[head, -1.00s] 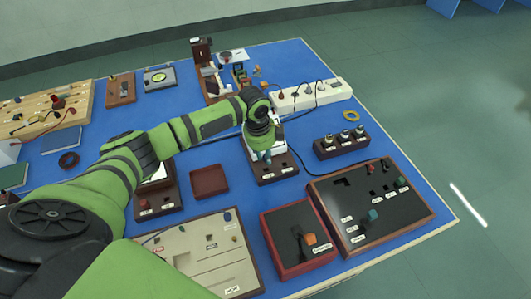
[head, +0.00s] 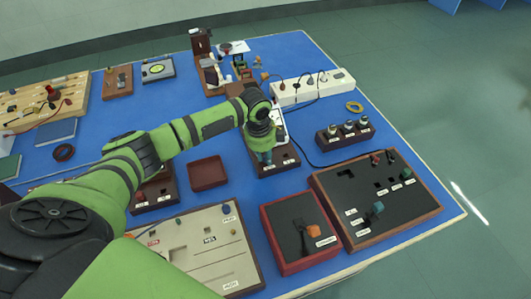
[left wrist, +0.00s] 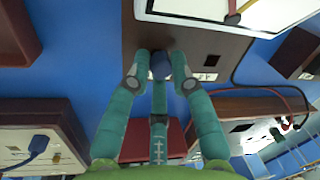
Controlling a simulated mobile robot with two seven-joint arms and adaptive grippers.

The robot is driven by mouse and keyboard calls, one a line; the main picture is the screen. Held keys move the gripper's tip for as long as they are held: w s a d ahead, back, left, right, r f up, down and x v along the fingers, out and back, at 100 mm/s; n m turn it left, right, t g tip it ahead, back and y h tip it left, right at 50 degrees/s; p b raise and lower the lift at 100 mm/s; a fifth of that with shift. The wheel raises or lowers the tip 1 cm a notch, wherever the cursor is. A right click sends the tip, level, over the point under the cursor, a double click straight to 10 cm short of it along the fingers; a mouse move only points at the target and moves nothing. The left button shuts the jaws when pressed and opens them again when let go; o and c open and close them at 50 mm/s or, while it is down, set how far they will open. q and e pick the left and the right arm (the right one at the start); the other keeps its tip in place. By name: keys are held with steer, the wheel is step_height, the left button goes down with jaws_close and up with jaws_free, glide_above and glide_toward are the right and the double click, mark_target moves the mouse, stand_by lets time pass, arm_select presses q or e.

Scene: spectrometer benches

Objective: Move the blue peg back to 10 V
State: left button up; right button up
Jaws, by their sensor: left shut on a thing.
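My left gripper (head: 264,157) is over the front part of a dark brown meter box with a white panel (head: 280,130). In the left wrist view its two teal fingers (left wrist: 160,70) are shut on the blue peg (left wrist: 160,64), whose rounded blue head shows between the tips. The peg is at the brown front face of the box (left wrist: 205,50), near a small white voltage label (left wrist: 208,76) that is too small to read surely. Whether the peg sits in a hole or is just above it I cannot tell. My right gripper is not in view.
A red-brown tray (head: 208,173) lies left of the box. A brown block with several knobs (head: 345,135) stands to the right. A red box with an orange knob (head: 300,240) and a wide black panel (head: 375,200) are nearer. A cable crosses the blue table right of the box.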

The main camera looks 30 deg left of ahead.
arm_select(q)
steer(key=o, duration=1)
steer(key=shift+r, duration=0.15)
steer(key=r, duration=0.4)
steer(key=s+r, duration=0.1)
steer(key=r, duration=0.6)
steer(key=shift+s+a+r, duration=0.3)
steer(key=shift+s+a, duration=0.05)
steer(key=shift+s, duration=0.05)
steer(key=shift+r, duration=0.1)
